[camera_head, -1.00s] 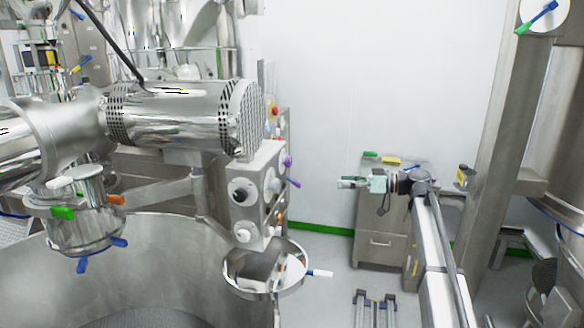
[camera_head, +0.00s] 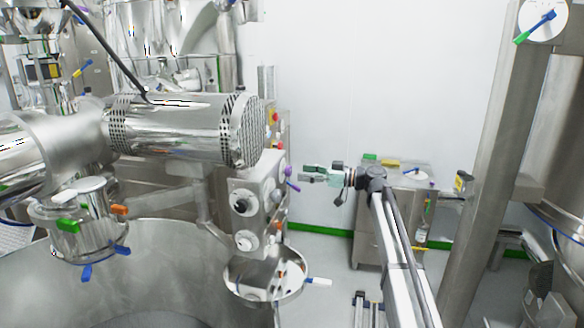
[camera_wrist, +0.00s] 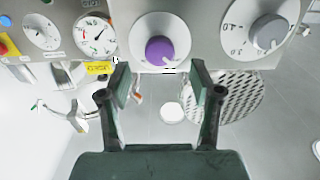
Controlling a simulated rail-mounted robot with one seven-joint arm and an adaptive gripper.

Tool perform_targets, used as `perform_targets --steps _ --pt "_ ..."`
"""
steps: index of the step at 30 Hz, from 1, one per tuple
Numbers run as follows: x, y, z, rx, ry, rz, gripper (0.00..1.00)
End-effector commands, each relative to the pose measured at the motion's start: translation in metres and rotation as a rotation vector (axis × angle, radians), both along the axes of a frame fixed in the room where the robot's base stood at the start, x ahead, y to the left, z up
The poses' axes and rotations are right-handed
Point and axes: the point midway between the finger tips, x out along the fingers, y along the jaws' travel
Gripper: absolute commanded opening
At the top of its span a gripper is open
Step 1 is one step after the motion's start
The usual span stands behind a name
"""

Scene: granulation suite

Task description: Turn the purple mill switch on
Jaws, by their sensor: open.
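The purple mill switch (camera_wrist: 168,50) is a round purple knob on a white dial, on a grey panel at the top middle of the wrist view. In the head view a small purple part (camera_head: 288,170) shows at the right side of the control box. My gripper (camera_wrist: 158,75) is open, its two dark green fingers apart below and to either side of the purple knob in the wrist view, with nothing between them. In the head view my gripper (camera_head: 308,174) points left toward the box, a short gap from it.
A grey knob (camera_wrist: 269,33) sits right of the purple one, and two gauges (camera_wrist: 96,35) with a yellow label sit to the left. The control box (camera_head: 258,200) stands below the large steel cylinder (camera_head: 180,128). A cabinet (camera_head: 412,185) stands behind my arm.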

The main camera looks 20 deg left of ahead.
Motion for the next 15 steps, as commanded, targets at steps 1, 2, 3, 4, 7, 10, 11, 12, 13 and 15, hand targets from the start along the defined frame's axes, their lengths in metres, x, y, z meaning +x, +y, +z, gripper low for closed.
perform_targets --steps 1,2,3,4,7,10,11,12,13,15 --pt "-0.001 0.010 0.003 0.000 0.001 0.003 0.64" --pt "-0.002 0.015 0.003 0.000 0.001 0.002 0.64" --pt "-0.002 0.021 0.002 0.000 0.001 0.001 0.64" --pt "-0.003 0.025 0.002 0.000 0.001 0.001 0.64" --pt "-0.004 0.037 0.002 0.000 0.001 0.002 0.64" --pt "-0.005 0.044 0.001 0.000 0.001 0.000 0.64" --pt "-0.005 0.046 0.001 0.000 0.001 0.000 0.64" --pt "-0.005 0.048 0.001 0.000 0.001 0.000 0.64" --pt "-0.005 0.049 0.001 0.000 0.001 0.000 0.64" --pt "-0.006 0.050 0.000 0.000 0.001 0.000 0.64"
